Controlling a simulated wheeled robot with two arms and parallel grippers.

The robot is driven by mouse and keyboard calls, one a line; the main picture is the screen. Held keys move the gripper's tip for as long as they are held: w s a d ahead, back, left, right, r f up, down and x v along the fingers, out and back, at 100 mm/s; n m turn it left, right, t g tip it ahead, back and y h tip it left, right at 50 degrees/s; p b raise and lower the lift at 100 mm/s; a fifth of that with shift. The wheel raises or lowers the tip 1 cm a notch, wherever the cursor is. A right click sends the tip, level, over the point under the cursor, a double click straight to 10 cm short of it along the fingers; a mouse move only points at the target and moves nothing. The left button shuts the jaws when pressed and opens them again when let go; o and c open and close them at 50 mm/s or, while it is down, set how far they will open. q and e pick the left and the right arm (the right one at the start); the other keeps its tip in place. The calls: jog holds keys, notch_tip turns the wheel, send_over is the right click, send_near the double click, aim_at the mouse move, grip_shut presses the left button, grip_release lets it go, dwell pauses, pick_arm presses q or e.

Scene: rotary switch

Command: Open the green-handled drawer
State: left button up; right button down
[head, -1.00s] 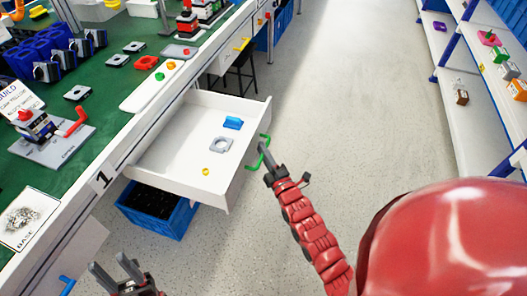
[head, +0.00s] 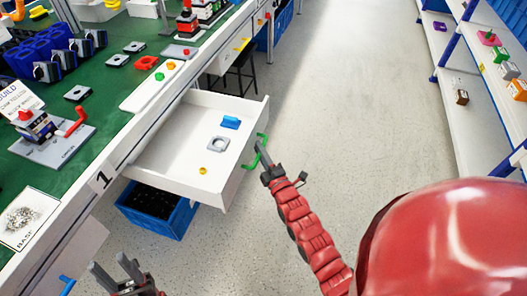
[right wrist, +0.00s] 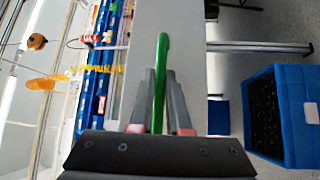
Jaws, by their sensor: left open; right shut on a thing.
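The white drawer (head: 170,162) stands pulled out from under the green-topped workbench. Its green handle (head: 262,152) is on the drawer's front face. My right gripper (head: 262,157) is shut on the green handle. The right wrist view shows the green handle (right wrist: 161,80) between the two grey fingers. Inside the drawer lie a blue part (head: 231,122), a grey square part (head: 218,144) and a small yellow part (head: 203,171). My left gripper (head: 115,268) is open and empty at the lower left, apart from the drawer.
A blue crate (head: 170,215) sits on the floor below the drawer. Another drawer with a blue handle (head: 67,285) is at the lower left. Shelves (head: 470,110) stand at the right. The floor between bench and shelves is clear.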

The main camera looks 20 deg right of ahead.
aim_at(251, 147)
jog(key=shift+w+a, duration=1.05)
jog(key=shift+a, duration=0.1)
jog(key=c, duration=0.9)
grip_release()
jog(key=s, duration=0.5)
jog(key=s+f+p, duration=0.1)
jog(key=s, duration=0.5)
jog(key=s+f, duration=0.1)
jog(key=s, duration=0.5)
jog(key=shift+s+d+f, duration=0.15)
jog(key=shift+d, duration=0.05)
